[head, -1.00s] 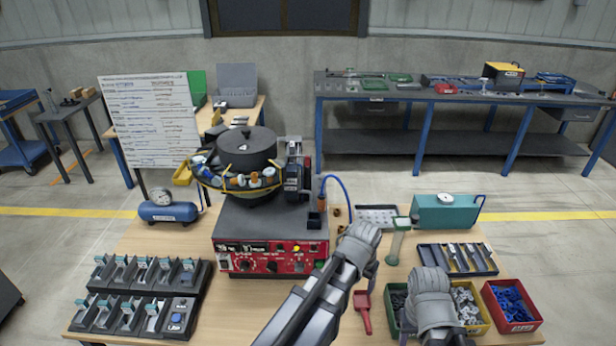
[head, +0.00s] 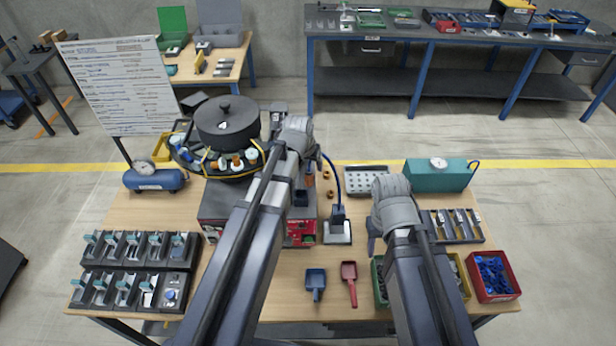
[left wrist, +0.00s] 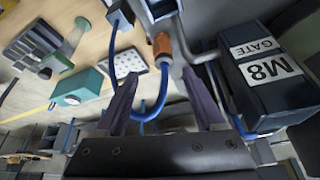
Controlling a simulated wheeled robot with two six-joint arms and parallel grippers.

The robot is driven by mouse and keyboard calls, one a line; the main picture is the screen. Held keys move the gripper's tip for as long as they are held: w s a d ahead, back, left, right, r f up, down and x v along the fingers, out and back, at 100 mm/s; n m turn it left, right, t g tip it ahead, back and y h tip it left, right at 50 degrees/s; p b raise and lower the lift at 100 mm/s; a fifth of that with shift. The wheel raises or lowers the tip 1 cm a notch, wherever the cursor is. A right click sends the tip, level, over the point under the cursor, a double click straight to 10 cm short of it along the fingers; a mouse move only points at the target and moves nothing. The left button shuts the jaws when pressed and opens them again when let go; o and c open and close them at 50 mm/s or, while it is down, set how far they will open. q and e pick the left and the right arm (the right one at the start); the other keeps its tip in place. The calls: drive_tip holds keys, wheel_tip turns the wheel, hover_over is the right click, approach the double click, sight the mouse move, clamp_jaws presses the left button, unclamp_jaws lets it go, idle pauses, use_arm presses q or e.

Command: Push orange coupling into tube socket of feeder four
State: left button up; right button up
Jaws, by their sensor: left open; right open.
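The orange coupling (left wrist: 161,44) sits on the end of the blue tube (left wrist: 150,108) in the left wrist view, beside a grey metal part of the feeder. In the head view the coupling (head: 309,169) shows just right of my left gripper. My left gripper (left wrist: 159,74) is open, its two fingers pointing toward the coupling, one on either side of its line; I see no contact. In the head view my left gripper (head: 297,138) is over the right side of the feeder (head: 225,190), and hides the socket area. My right gripper (head: 382,215) is open above the table's right half.
A dark box labelled M8 GATE (left wrist: 265,78) stands close to the left gripper's right finger. A perforated tray (head: 365,180), teal box (head: 437,175), blue scoop (head: 315,281), red scoop (head: 349,280) and red bin (head: 490,278) stand on the table.

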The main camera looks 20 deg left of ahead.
sight(309, 171)
use_arm(q)
drive_tip(key=shift+b+x, duration=0.45)
drive_tip(key=shift+x, duration=0.55)
drive_tip(key=shift+r, duration=0.1)
drive_tip(key=shift+f+b, duration=0.3)
drive_tip(key=b+x, duration=0.4)
drive_tip(key=shift+a+f, duration=0.35)
drive_tip(key=shift+r, duration=0.1)
use_arm(e)
wheel_tip(309, 171, down, 6)
drive_tip(key=shift+f, duration=0.15)
drive_tip(key=shift+w, duration=0.1)
use_arm(q)
drive_tip(key=shift+c, duration=0.7)
clamp_jaws()
